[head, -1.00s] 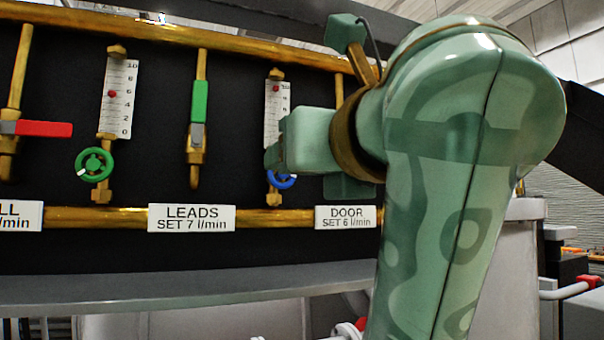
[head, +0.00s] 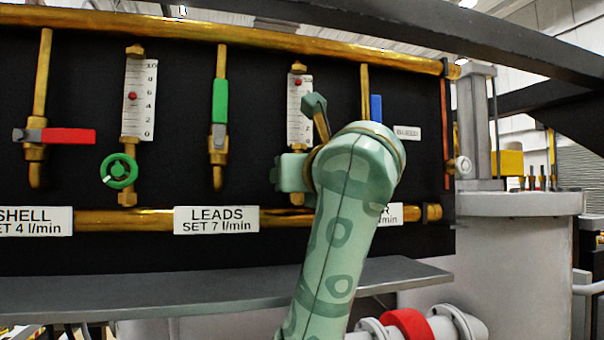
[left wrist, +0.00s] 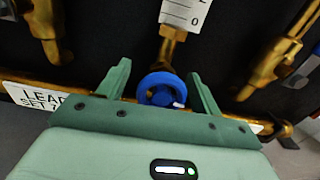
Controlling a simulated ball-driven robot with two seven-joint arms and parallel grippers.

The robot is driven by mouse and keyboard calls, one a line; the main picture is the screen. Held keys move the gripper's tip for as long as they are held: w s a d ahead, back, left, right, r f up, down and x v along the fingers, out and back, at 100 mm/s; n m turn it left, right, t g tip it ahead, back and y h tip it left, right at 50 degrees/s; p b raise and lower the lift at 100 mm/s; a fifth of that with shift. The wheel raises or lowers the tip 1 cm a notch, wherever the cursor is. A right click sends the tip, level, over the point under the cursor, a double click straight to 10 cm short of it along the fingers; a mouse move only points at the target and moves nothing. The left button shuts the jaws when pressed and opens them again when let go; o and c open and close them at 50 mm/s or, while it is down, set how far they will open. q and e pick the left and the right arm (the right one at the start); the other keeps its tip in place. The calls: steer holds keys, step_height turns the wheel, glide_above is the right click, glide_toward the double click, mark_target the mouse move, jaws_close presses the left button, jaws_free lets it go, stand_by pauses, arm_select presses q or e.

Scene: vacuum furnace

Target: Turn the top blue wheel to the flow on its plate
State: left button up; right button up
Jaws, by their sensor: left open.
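The blue wheel (left wrist: 160,90) is in the left wrist view, below its white scale (left wrist: 186,12). It has a white mark at its lower right. My left gripper (left wrist: 159,70) is open, its fingers on either side of the wheel; I cannot tell whether they touch it. In the head view my left gripper (head: 291,172) hides the wheel. The scale above it (head: 300,120) has a red float (head: 302,83) near its top. The plate below (head: 393,213) is mostly hidden by my arm; only its right end shows. My right gripper is not in view.
A green wheel (head: 119,171) stands left, above the LEADS plate (head: 216,219) and SHELL plate (head: 35,221). Red (head: 68,135), green (head: 220,101) and blue (head: 376,108) lever handles stick out from pipes. A grey ledge (head: 150,295) runs below the panel.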

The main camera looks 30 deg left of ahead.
arm_select(q)
steer(key=shift+c, duration=0.4)
steer(key=c, duration=0.9)
steer(key=shift+d+m, duration=0.1)
steer(key=shift+m, duration=0.3)
steer(key=shift+s+r+m+p, duration=0.1)
steer(key=shift+m+p, duration=2.8)
steer(key=shift+m, duration=5.1)
